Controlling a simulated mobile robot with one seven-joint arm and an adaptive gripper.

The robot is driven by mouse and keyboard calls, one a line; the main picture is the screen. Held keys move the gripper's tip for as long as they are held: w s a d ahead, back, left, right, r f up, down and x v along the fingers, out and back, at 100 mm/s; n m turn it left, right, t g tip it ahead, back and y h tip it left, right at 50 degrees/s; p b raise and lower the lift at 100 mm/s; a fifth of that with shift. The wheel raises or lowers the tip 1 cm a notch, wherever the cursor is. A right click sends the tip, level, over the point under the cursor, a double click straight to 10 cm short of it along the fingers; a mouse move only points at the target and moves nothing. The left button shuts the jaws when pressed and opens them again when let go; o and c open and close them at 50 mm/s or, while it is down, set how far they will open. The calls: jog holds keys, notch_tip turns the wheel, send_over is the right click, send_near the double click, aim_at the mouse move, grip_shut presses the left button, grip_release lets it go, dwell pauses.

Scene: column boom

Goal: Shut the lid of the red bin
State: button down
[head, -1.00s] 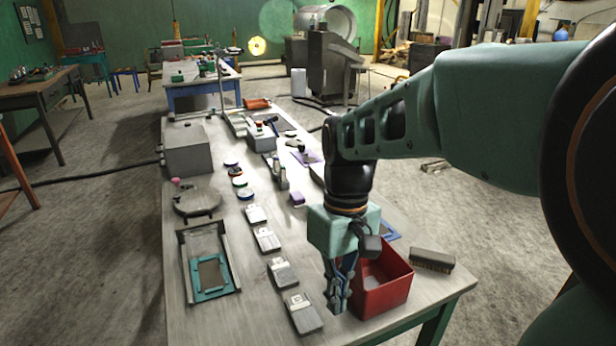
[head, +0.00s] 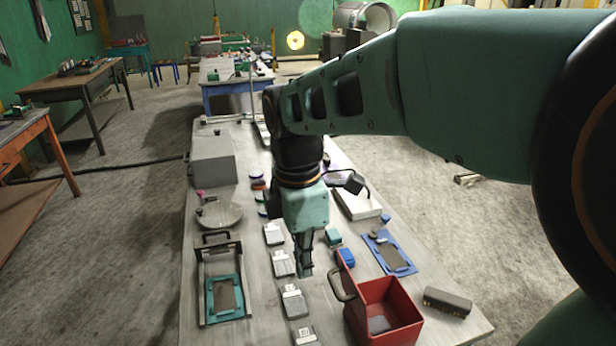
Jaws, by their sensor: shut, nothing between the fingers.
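The red bin (head: 403,318) stands near the front right of the long table in the head view. Its top is open and I see into it; a grey patch shows on its floor. A tall red panel, seemingly its lid (head: 350,297), stands up along the bin's left side, with a dark loop handle (head: 340,285) on its left face. My gripper (head: 305,270) points down, left of the lid and beyond the handle in the picture. Its fingers are shut and empty, apparently apart from the bin and lid.
Grey boxes (head: 294,302) lie in a row left of the bin. A dark brush-like block (head: 447,302) lies to its right. A blue tray (head: 390,254) and a small blue block (head: 346,257) lie behind it. A teal-framed fixture (head: 224,298) stands further left.

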jog(key=w+d+f+p, duration=0.1)
jog(key=d+f, duration=0.3)
jog(key=f, duration=0.2)
jog(key=shift+f, duration=0.3)
jog(key=shift+w+r, duration=0.1)
jog(key=shift+w, duration=0.05)
